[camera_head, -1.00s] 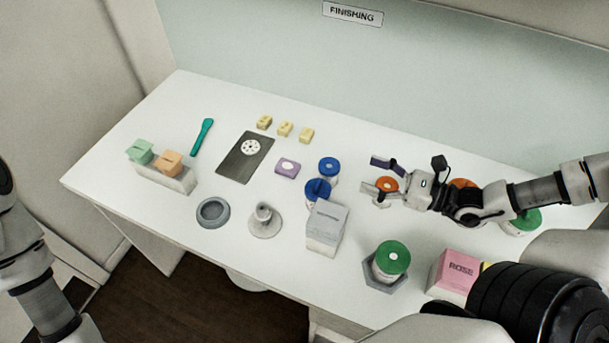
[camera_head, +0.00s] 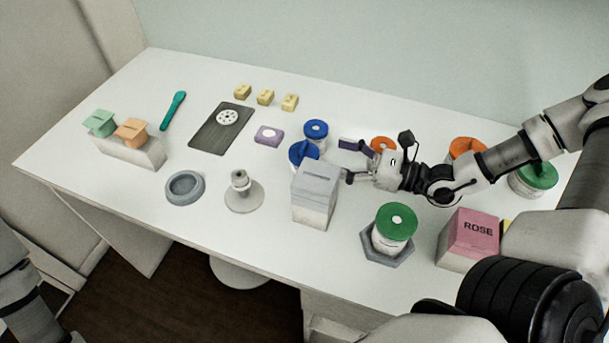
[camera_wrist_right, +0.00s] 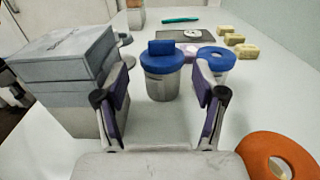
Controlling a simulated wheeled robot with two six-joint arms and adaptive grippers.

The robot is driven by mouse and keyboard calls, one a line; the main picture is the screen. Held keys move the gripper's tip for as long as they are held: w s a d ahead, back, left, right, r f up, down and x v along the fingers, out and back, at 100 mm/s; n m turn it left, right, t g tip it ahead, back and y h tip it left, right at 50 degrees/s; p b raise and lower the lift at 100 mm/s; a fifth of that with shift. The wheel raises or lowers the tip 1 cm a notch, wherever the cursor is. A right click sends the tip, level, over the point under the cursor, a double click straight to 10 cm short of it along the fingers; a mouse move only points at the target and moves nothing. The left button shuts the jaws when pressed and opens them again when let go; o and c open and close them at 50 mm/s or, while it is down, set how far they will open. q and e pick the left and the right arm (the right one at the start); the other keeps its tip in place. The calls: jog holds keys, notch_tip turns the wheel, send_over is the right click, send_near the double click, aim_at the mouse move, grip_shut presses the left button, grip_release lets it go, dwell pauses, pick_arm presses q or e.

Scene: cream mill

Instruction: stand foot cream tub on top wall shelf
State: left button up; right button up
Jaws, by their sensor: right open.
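Several tubs stand on the white table; their labels are too small to read, so I cannot tell which is the foot cream. One blue-lidded tub (camera_head: 302,152) has a raised block on its lid; it also shows upright in the right wrist view (camera_wrist_right: 162,82), ahead of and between my open fingers. Another blue-lidded tub (camera_head: 316,131) stands just behind it. My right gripper (camera_head: 350,161) is open and empty, low over the table, right of the blue-lidded tubs. Only a left arm link shows, not its gripper. No wall shelf is in view.
A grey box (camera_head: 315,195) stands close beside my right gripper's near finger. Orange-lidded tubs (camera_head: 383,144) and a green-lidded tub (camera_head: 395,225) in a hexagonal holder are nearby. A dark board (camera_head: 221,128) and yellow blocks lie farther left.

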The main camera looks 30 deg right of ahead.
aim_at(306, 147)
jog(key=shift+f+b+x, duration=0.25)
jog(key=shift+b+x, duration=0.05)
jog(key=shift+x, duration=0.95)
jog(key=shift+w+a+b, duration=0.4)
jog(key=shift+b, duration=0.1)
jog(key=x, duration=0.4)
jog(key=shift+w+r+b, duration=0.1)
jog(key=shift+w+b, duration=0.1)
jog(key=shift+b, duration=0.1)
jog(key=shift+s+d+r, duration=0.1)
jog(key=shift+s+d, duration=0.05)
jog(key=shift+s, duration=0.05)
jog(key=c, duration=0.3)
pick_arm(q)
notch_tip(306, 147, down, 3)
jog(key=shift+w+f, duration=0.1)
jog(key=shift+w, duration=0.05)
pick_arm(e)
grip_shut()
